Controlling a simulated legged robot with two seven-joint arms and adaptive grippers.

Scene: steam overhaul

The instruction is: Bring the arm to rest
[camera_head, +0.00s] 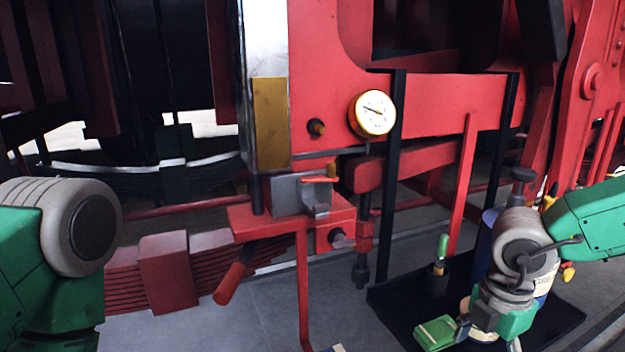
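My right arm comes in from the right, and its wrist points down over a black tray (395,309). My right gripper (488,328) is low over the tray, and its fingers are too hidden to tell open from shut. A pale, yellowish thing shows just under it, and I cannot tell whether the gripper touches it. A green block (435,333) lies just left of it. My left arm shows only as a green and grey joint at the left edge; its gripper is out of the picture.
A dark tin with a pale label (485,240) stands behind my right wrist. A green-handled brush (441,250) stands in a small dark cup. A red frame carries a round gauge (372,113) and a grey bracket (300,195). Grey floor (200,325) is open at lower left.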

